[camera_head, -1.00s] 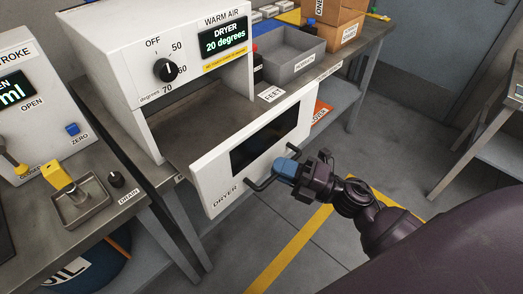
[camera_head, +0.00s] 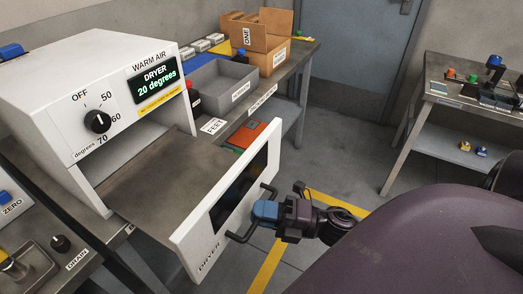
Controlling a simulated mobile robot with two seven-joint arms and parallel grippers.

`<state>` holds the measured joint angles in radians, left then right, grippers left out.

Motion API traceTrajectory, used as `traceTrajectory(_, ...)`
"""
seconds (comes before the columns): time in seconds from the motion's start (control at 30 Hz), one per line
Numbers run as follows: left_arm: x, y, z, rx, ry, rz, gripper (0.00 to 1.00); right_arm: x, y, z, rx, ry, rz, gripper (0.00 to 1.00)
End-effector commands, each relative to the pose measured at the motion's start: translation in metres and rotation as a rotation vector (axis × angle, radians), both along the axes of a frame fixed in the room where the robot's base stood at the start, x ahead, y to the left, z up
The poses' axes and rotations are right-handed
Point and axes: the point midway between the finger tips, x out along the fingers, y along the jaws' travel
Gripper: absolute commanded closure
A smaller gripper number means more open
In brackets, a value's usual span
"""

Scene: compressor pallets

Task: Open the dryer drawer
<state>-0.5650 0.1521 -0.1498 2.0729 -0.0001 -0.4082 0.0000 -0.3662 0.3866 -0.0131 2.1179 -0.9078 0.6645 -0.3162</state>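The white dryer (camera_head: 95,75) stands on the bench at the left, its display reading 20 degrees. Its drawer is pulled out, with the white front panel (camera_head: 205,250) and dark window well away from the body. The drawer's grey floor (camera_head: 150,180) is bare. A black bar handle (camera_head: 236,238) is on the panel's outer face. My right gripper (camera_head: 265,211) has blue fingertips at the middle of the handle, which they hide there. It looks closed around the bar. My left gripper is not in view.
A grey bin (camera_head: 222,85) and open cardboard boxes (camera_head: 262,45) stand on the bench behind. A second table (camera_head: 440,100) with small parts is at the right. The floor between is clear, with yellow tape (camera_head: 265,265).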

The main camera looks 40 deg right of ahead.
Motion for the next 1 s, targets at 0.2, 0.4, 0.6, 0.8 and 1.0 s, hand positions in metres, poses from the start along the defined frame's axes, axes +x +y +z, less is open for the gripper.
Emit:
traceTrajectory(0.2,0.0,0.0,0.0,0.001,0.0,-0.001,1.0,0.0,0.0,0.0,0.0,0.0,0.0,0.64)
traceTrajectory(0.4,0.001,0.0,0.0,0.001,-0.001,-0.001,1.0,-0.001,-0.002,-0.001,0.0,0.001,-0.001,0.64)
traceTrajectory(0.6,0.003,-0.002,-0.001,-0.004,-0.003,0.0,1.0,-0.018,-0.017,-0.006,0.0,0.005,-0.003,0.64)
traceTrajectory(0.8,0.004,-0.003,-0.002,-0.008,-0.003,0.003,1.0,-0.045,-0.042,-0.013,-0.001,0.006,-0.003,0.64)
traceTrajectory(1.0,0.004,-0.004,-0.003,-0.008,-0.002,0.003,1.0,-0.066,-0.062,-0.017,0.0,0.004,-0.002,0.64)
